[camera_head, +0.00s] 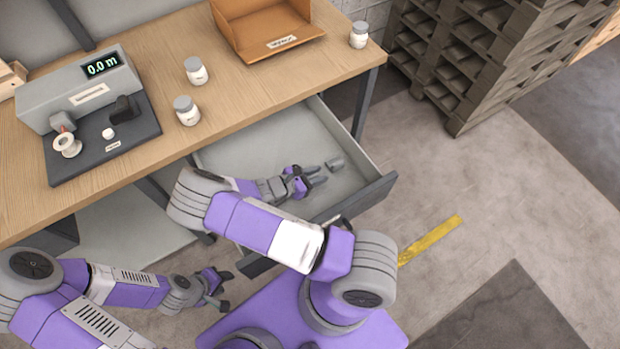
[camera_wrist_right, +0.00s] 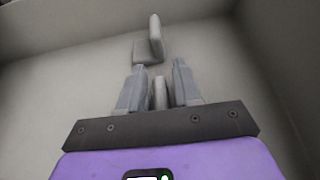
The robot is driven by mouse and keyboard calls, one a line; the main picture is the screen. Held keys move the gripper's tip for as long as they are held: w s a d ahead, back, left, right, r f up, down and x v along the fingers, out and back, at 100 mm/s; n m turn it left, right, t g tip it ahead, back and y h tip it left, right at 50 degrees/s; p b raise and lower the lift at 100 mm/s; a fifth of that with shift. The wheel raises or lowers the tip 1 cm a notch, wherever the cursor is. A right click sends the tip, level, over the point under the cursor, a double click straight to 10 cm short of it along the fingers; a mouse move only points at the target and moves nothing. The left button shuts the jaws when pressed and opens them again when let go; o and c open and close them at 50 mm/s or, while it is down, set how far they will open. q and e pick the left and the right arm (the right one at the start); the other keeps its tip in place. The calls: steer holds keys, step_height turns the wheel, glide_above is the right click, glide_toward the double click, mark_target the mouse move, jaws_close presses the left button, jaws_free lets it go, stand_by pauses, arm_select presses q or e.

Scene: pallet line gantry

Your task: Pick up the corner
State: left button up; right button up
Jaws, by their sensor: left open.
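A small grey corner piece (camera_head: 335,163) lies on the floor of the open drawer. In the right wrist view the corner (camera_wrist_right: 156,40) shows as an L shape, one plate upright and one flat, just beyond the fingertips. My right gripper (camera_head: 317,175) is inside the drawer, close to the corner and apart from it. Its fingers (camera_wrist_right: 158,72) stand apart. A narrow grey piece (camera_wrist_right: 160,94) shows between them, with gaps at its sides; I cannot tell what it is. My left gripper (camera_head: 226,289) is open and empty in front of the workbench.
The grey drawer (camera_head: 260,140) is pulled out under the wooden bench (camera_head: 235,75). On the bench are a meter (camera_head: 85,90), white jars (camera_head: 187,111) and an orange-brown tray (camera_head: 265,25). Stacked pallets (camera_head: 470,60) stand at the back right. The floor at right is clear.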

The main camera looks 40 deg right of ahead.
jaws_close()
steer(key=shift+r, duration=0.1)
